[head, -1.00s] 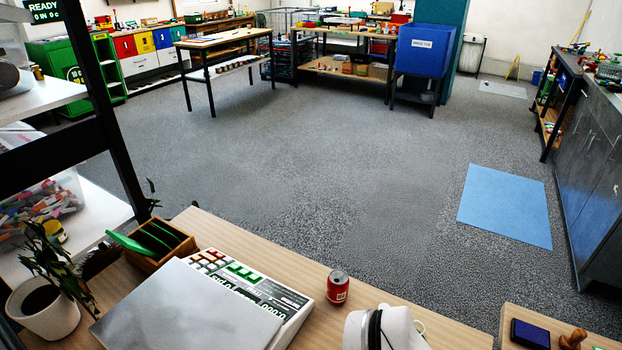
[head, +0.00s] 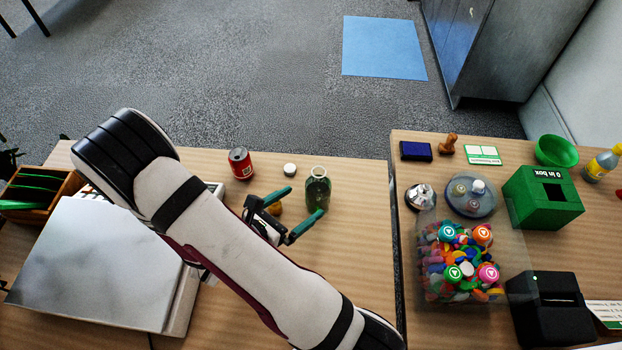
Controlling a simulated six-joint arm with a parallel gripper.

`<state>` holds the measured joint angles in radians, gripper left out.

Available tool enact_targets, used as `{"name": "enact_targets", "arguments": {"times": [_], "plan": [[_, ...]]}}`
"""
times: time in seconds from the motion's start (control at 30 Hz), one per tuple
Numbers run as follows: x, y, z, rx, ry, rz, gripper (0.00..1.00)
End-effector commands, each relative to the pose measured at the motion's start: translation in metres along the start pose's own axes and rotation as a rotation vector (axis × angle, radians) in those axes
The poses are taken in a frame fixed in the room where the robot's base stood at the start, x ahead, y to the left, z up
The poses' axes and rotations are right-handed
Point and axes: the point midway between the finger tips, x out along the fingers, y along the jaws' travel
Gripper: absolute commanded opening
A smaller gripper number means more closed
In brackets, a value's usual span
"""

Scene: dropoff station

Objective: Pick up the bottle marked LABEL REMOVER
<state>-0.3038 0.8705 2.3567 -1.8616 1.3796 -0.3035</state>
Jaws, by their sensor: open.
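A green glass bottle (head: 318,186) stands upright on the wooden table in the head view, its open neck upward. I cannot read any marking on it. My gripper (head: 305,202) is open, its two teal fingers pointing toward this bottle from the left. One fingertip is left of the bottle and the other is in front of its lower part; I cannot tell if they touch it. A yellow-topped bottle (head: 600,164) with a pale label stands at the far right; its text is not legible.
A red can (head: 240,163), a white cap (head: 290,169) and a small yellow object (head: 274,208) are near my gripper. A scale (head: 90,265) is left. Across a gap, the right table holds a clear bin (head: 425,268) of colourful pieces and a green box (head: 542,198).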

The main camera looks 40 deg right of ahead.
Motion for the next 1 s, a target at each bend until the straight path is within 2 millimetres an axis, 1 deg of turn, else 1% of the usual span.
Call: {"name": "enact_targets", "arguments": {"times": [0.03,0.1,0.33,0.5,0.6,0.8,0.87,1.0], "plan": [[0.014,-0.002,0.0,0.0,-0.001,-0.009,1.0],[0.029,-0.002,0.0,0.002,-0.001,-0.008,1.0],[0.057,-0.002,0.0,0.004,0.0,-0.005,1.0],[0.091,-0.004,0.0,0.006,0.0,-0.006,1.0],[0.1,-0.003,0.0,0.005,0.0,-0.003,1.0],[0.1,-0.003,0.0,0.004,0.0,-0.002,1.0],[0.1,-0.003,0.0,0.005,0.0,-0.002,0.89],[0.1,-0.002,0.0,0.005,0.0,-0.002,0.64]]}}
